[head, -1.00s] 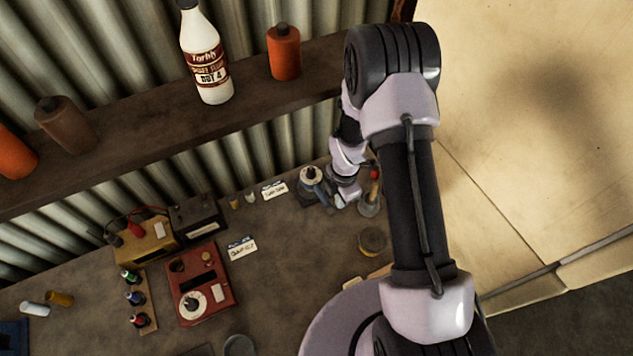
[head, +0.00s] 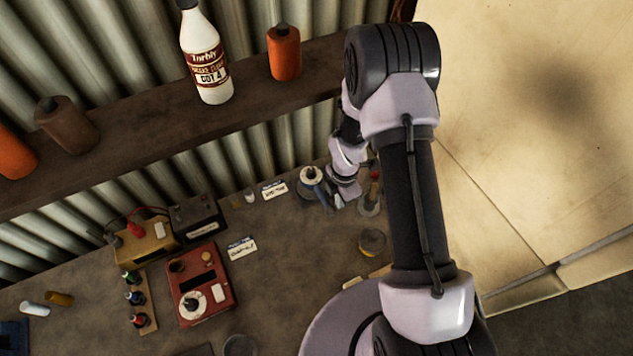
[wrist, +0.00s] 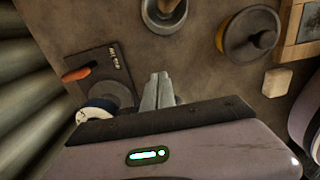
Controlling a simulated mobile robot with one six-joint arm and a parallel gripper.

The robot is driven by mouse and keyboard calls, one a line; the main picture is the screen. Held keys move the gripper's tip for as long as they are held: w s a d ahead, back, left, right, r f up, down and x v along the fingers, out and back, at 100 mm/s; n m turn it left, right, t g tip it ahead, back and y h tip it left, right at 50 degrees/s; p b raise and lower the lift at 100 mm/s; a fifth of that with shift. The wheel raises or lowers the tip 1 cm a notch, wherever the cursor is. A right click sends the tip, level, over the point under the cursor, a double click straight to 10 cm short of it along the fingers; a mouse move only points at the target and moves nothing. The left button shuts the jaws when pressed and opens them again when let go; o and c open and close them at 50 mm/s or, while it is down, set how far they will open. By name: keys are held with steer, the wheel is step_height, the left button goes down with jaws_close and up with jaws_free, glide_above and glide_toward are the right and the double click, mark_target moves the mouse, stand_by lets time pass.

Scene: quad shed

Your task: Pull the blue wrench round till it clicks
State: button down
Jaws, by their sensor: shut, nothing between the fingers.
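The blue wrench (head: 319,192) sits on a small fixture with a round white top (head: 311,174) at the back of the bench. It slants down and right from that top in the head view. My gripper (head: 339,201) is low over the bench, just right of the wrench, partly hidden by my own arm. In the wrist view my gripper (wrist: 159,80) has its fingers together with nothing between them. The fixture's white rim (wrist: 97,108) and dark plate (wrist: 103,66) with an orange pointer show left of the fingers. I cannot make out the blue wrench in the wrist view.
A grey round stand (wrist: 163,14) with a wooden handle is beyond the fingers. A yellow-and-dark round tin (wrist: 248,36) and a small pale block (wrist: 277,81) lie to the right. A red box (head: 203,282) stands left on the bench. A shelf (head: 150,125) runs above.

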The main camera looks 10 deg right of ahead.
steer(key=shift+s+a, duration=0.15)
steer(key=shift+a, duration=0.05)
steer(key=shift+s+a, duration=0.15)
steer(key=shift+a, duration=0.1)
